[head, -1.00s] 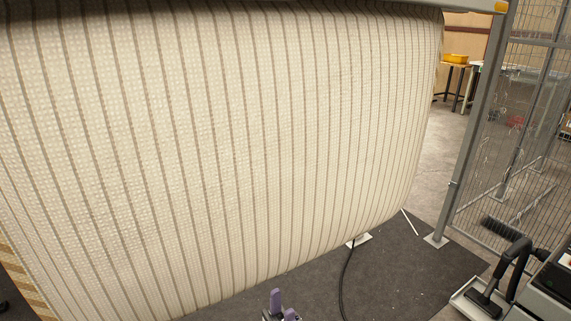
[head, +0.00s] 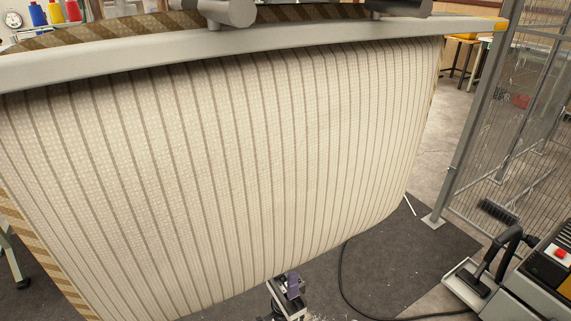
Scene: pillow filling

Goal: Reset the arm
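My gripper (head: 288,286) shows at the bottom of the head view, with purple finger parts. It is small and partly cut off, and whether it is open or shut cannot be told. It is in front of the lower edge of a large cream pillow cover (head: 230,160) with brown stripes. I see nothing held in it. The cover hangs below a grey bar (head: 330,38) with cylindrical fittings (head: 228,12) on top.
A black hose (head: 345,285) curves over the dark floor mat (head: 400,265). A machine with a red button (head: 555,262) stands at the lower right. A wire fence (head: 530,110) and grey post (head: 465,140) are on the right. Coloured spools (head: 57,12) sit at the upper left.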

